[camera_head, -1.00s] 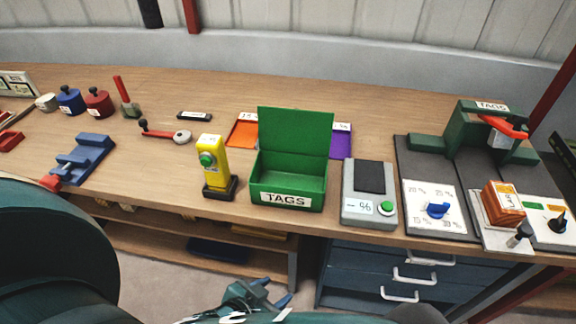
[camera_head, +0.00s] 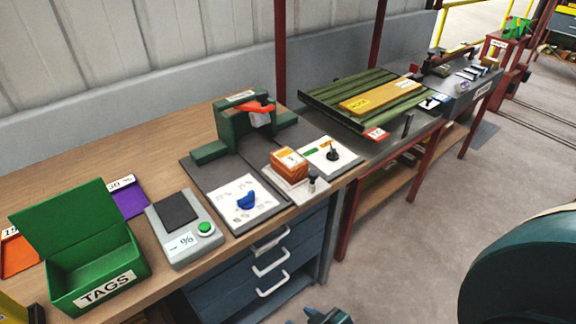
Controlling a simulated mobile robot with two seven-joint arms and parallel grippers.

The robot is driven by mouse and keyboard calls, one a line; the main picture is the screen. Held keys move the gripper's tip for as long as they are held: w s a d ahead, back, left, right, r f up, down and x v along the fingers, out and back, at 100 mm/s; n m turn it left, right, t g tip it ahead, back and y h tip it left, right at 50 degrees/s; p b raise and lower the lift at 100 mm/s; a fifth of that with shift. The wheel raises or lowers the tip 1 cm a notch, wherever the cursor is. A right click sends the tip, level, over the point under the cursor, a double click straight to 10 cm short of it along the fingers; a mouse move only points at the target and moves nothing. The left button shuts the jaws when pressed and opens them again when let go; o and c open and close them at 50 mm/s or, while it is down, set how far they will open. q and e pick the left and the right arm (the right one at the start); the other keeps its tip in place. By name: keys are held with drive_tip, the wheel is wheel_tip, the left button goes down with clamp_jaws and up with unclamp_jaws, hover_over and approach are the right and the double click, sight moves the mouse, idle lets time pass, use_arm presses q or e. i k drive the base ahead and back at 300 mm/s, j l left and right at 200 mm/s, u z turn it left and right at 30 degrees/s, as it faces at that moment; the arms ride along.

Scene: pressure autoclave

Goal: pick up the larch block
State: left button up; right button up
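An orange-brown block (camera_head: 289,163) with a white label on top stands on a small white plate (camera_head: 293,188), right of the blue-knob dial panel. It looks like the larch block, but the label is too small to read surely. No gripper is near or touching it. A small teal piece of what appears to be my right gripper (camera_head: 326,316) shows at the bottom edge, below and well apart from the bench. Its fingers are mostly cut off. My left gripper is out of the picture.
A small dark post (camera_head: 312,181) stands right in front of the block, and a black-knob panel (camera_head: 330,155) beside it. Behind is a green press with a red handle (camera_head: 257,107). An open green TAGS box (camera_head: 95,270) stands left.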

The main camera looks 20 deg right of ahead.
sight(286, 163)
drive_tip(key=l+u, duration=0.1)
drive_tip(key=l, duration=0.35)
drive_tip(key=k+l, duration=0.1)
drive_tip(key=l, duration=0.4)
drive_tip(key=l+u, duration=0.4)
drive_tip(key=l, duration=0.65)
drive_tip(key=i+l+u, duration=0.1)
drive_tip(key=l+u, duration=0.25)
drive_tip(key=l, duration=0.7)
